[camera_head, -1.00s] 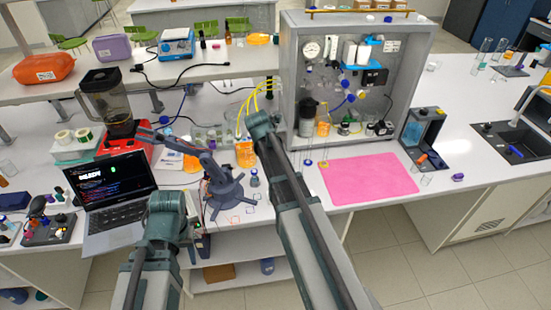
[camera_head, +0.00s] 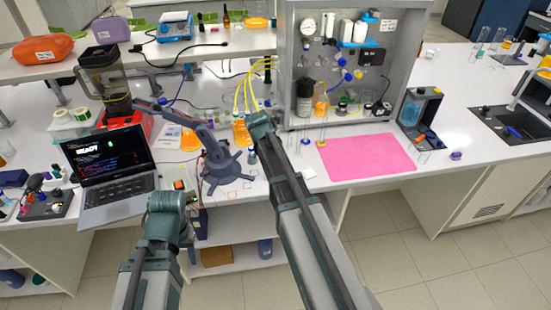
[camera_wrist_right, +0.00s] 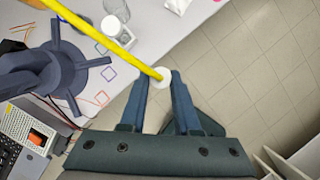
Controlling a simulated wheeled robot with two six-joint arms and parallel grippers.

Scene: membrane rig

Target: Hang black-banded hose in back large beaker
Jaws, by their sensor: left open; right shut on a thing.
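My right gripper (camera_wrist_right: 161,85) is shut on a yellow hose (camera_wrist_right: 100,37) near its white end (camera_wrist_right: 162,76). In the head view this gripper is hidden by my right arm (camera_head: 290,200). No black band shows on the held piece. Yellow hoses (camera_head: 247,92) hang from the rig in the head view. Clear beakers (camera_head: 208,127) and an orange-filled vessel (camera_head: 240,132) stand near them; I cannot tell which is the back large beaker. Glass vessels (camera_wrist_right: 112,28) show beyond the fingers in the right wrist view. My left arm (camera_head: 165,205) is low in front of the bench; its open fingers are barely discernible.
A small blue-grey desktop arm (camera_head: 220,172) stands left of my right arm. A laptop (camera_head: 112,180) is open at the left. The grey membrane rig (camera_head: 428,60) stands behind a pink mat (camera_head: 368,157). The bench's front edge and floor lie close below.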

